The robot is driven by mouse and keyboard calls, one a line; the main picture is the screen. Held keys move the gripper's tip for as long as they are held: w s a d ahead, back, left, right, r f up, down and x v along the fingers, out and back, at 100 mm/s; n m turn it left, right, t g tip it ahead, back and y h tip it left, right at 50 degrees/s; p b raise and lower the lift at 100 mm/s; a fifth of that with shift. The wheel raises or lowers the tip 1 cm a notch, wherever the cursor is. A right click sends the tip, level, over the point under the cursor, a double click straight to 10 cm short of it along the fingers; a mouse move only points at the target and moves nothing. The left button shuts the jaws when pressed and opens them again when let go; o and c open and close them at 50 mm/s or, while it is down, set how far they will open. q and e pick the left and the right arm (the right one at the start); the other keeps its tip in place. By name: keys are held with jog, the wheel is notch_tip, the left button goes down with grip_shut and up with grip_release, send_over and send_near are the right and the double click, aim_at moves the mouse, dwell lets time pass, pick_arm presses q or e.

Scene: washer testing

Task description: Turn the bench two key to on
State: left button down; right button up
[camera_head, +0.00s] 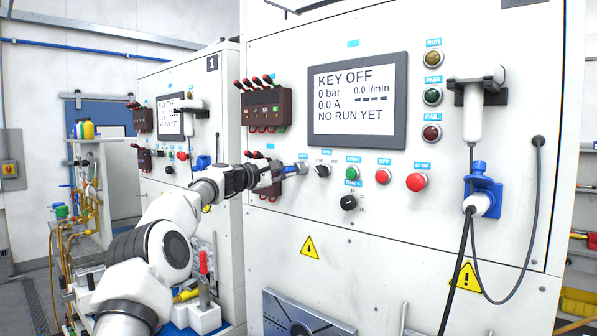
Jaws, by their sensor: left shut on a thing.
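The large near bench panel (300,215) carries a screen (355,100) reading KEY OFF, 0 bar, 0.0 A and NO RUN YET. My left arm comes in from the lower left, and my left gripper (281,171) reaches the panel just below the blue KEY label (303,156). The gripper is shut on the key (294,169), of which a bluish part shows at the fingertips. The fingers hide much of the key, so its exact angle is hard to tell. My right gripper is not in view.
Right of the key are a black selector (322,171), a green start button (352,172), and red buttons (383,176) (417,182). A black knob (348,203) sits below. Another bench (155,90), marked 1, stands behind left. A blue-and-white connector (483,190) hangs right.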

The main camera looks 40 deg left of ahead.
pick_arm(q)
jog(key=m, duration=0.3)
jog(key=shift+r+m, duration=0.1)
jog(key=shift+m, duration=0.3)
jog(key=c, duration=1.1)
grip_release()
jog(key=shift+s, duration=0.1)
jog(key=s, duration=0.4)
jog(key=s+a, duration=0.1)
jog(key=s, duration=0.2)
jog(key=s+a, duration=0.1)
jog(key=s, duration=0.3)
jog(key=shift+s, duration=0.35)
jog(key=shift+w+d, duration=0.1)
